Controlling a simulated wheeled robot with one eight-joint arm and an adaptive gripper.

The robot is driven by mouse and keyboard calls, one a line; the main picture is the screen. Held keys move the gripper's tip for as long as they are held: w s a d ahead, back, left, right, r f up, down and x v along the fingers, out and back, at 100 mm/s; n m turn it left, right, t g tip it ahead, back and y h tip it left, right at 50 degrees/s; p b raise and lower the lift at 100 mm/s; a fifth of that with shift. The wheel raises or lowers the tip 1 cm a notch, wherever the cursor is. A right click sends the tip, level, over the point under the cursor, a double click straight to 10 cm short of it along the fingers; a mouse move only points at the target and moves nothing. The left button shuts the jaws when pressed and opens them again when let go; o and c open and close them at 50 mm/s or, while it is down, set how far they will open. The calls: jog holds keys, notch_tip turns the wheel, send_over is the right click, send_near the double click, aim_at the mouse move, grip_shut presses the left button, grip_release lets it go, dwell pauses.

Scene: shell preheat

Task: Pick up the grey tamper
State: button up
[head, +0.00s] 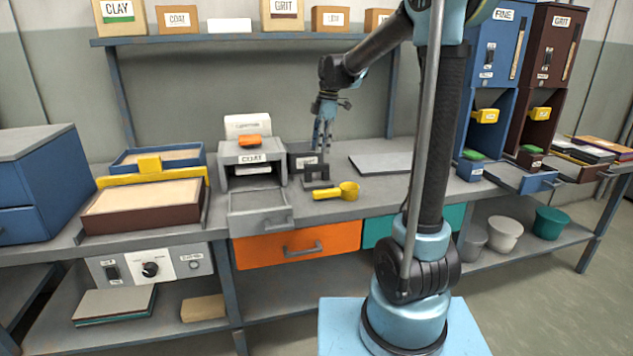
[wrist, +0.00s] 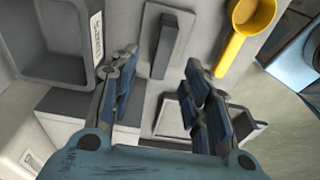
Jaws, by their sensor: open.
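The grey tamper (head: 318,184) sits on the bench, beside the yellow scoop and the open drawer, below my gripper. In the wrist view the tamper (wrist: 165,47) shows as a flat grey plate with a darker bar-like handle standing on it, ahead of and roughly between my fingertips. My gripper (head: 322,142) hangs above the bench, pointing down, with its fingers apart. In the wrist view my gripper (wrist: 160,72) is open, with nothing between the fingers. It appears apart from the tamper.
The yellow scoop (head: 340,191) lies right of the tamper. The grey box's open drawer (head: 258,208) is at left. A small dark bin (head: 299,161) stands close behind. A flat grey slab (head: 381,162) lies at back right. Bare bench extends right of the scoop.

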aim_at(317, 171)
jog(key=shift+s+a+f, duration=0.15)
jog(key=shift+a+f, duration=0.1)
jog(key=shift+f, duration=1.45)
jog(key=shift+s+a+f, duration=0.1)
jog(key=shift+a+f, duration=0.1)
jog(key=shift+f, duration=1.5)
jog(key=shift+s+a+f, duration=0.15)
jog(key=shift+a+f, duration=0.1)
jog(key=shift+f, duration=1.45)
grip_shut()
